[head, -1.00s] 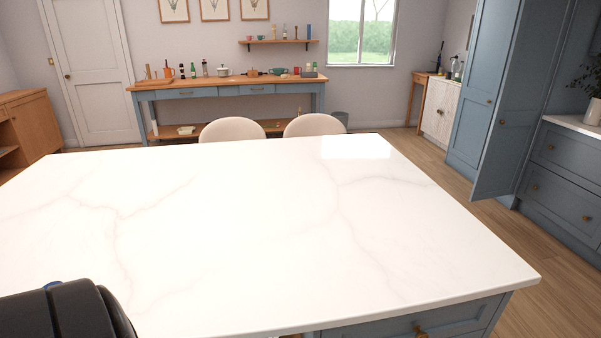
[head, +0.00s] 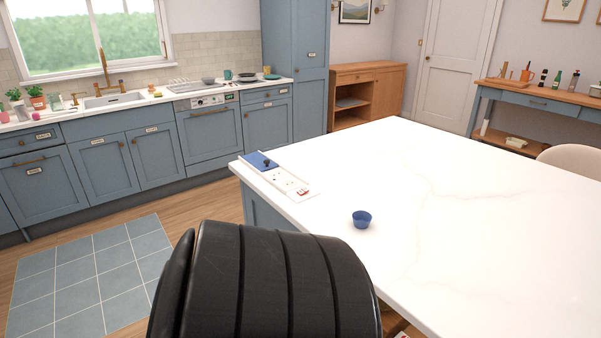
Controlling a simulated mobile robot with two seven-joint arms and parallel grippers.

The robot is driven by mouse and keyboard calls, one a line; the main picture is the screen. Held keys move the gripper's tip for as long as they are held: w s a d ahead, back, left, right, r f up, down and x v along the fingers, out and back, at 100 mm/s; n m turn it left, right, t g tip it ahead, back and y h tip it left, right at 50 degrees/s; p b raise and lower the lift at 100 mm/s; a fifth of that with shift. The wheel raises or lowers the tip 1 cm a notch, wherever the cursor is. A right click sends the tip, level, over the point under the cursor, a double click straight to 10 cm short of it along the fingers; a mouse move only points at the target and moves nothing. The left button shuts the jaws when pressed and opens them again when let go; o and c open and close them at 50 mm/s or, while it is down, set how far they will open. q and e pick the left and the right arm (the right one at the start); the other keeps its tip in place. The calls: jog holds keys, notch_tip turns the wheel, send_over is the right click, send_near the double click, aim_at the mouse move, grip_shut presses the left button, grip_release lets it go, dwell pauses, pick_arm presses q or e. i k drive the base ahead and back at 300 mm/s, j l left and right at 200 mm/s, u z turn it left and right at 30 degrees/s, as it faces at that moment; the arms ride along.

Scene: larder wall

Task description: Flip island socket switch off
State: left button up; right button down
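The island socket (head: 281,176) is a long white panel on the left edge of the white island top. It has a blue section with a small dark knob at its far end, dark socket holes in the middle and a small red-marked switch (head: 303,192) at the near end. The switch is too small for me to tell its position. Neither gripper is in view. A large black ribbed part of my own body fills the bottom middle, in front of the island's near side.
A small blue bowl (head: 361,219) stands on the island top (head: 450,215), right of the socket. The rest of the visible top is clear. Blue counter cabinets (head: 105,160) run along the back left. A tiled blue mat (head: 88,275) lies on open floor between.

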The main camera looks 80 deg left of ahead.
aim_at(304, 190)
jog(key=u, duration=2.85)
